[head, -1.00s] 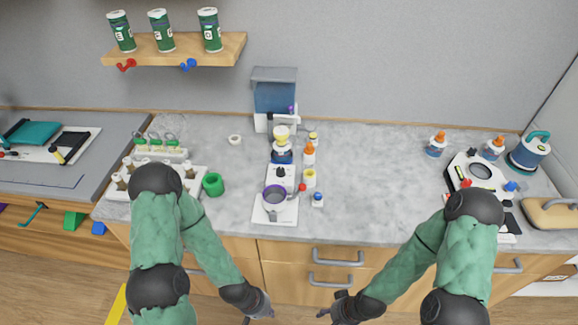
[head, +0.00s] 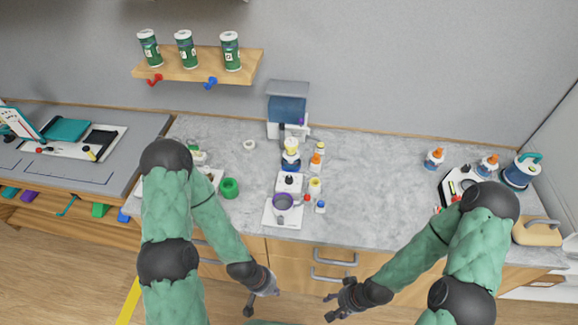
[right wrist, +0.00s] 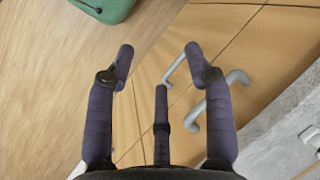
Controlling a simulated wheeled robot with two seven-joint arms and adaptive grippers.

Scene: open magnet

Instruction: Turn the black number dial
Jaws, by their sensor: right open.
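A small black knob (head: 289,180) sits on a white device on the counter in the head view. It may be the number dial; numbers are too small to read. Just in front, a grey and purple pot (head: 283,202) stands on a white base. My left gripper (head: 262,299) is in front of the drawers, well short of the knob, with its fingers apart and empty. My right gripper (head: 330,306) is to its right, also below the counter edge, open and empty. The right wrist view shows its spread fingers (right wrist: 162,75) with nothing between them.
Several small bottles (head: 316,163) stand right of the white device, and a green ring (head: 229,188) lies to its left. A blue-grey machine (head: 287,110) stands behind. Drawer handles (head: 336,256) stick out near my grippers. The counter's middle right (head: 370,180) is clear.

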